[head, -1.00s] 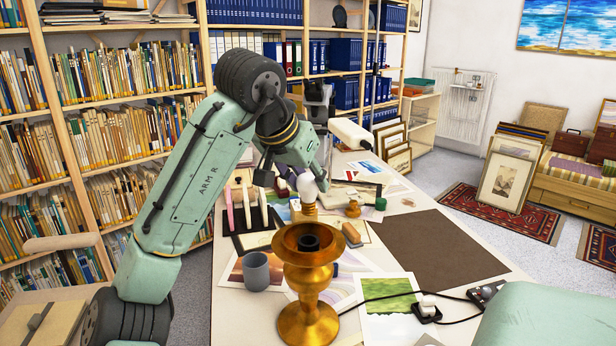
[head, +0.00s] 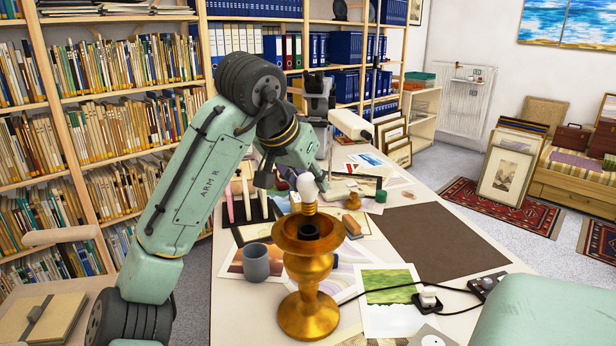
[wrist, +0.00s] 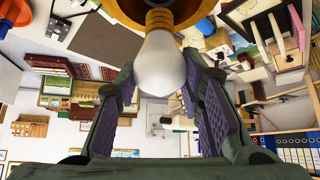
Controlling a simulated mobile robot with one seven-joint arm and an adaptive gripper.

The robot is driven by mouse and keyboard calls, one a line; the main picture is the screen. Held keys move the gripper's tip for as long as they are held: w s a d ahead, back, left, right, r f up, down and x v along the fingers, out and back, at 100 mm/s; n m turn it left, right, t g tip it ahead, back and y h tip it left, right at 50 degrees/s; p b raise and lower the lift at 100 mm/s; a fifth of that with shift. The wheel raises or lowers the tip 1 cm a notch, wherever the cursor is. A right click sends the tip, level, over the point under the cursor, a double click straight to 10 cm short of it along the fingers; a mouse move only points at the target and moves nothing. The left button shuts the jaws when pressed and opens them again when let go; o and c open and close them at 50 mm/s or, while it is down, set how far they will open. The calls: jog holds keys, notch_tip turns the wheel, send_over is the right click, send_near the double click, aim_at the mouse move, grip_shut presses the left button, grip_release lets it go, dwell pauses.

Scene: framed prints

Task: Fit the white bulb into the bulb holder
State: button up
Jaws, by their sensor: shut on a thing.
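The white bulb (head: 306,185) is upright, its brass-coloured screw base pointing down. My gripper (head: 297,180) is shut on the bulb. In the wrist view the bulb (wrist: 160,66) sits between the two fingers (wrist: 160,80), its base toward the brass at the top edge. The bulb holder is the dark socket (head: 308,232) in the wide cup of a brass lamp stand (head: 306,268). In the head view the bulb's base shows just above the cup's far rim, apart from the socket in the picture. The depth gap is hard to judge.
A grey mug (head: 262,262) stands left of the lamp on the table. A rack with upright handles (head: 250,212) is behind it. A dark mat (head: 430,240) lies right. A plug and cable (head: 428,298) lie at the front right. Prints lie around the lamp base.

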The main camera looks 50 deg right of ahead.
aim_at(305, 204)
jog(key=shift+f+b, duration=1.7)
jog(key=shift+f, duration=1.6)
jog(key=o, duration=1.2)
jog(key=shift+r, duration=0.1)
jog(key=shift+c, duration=0.2)
jog(key=v, duration=1.2)
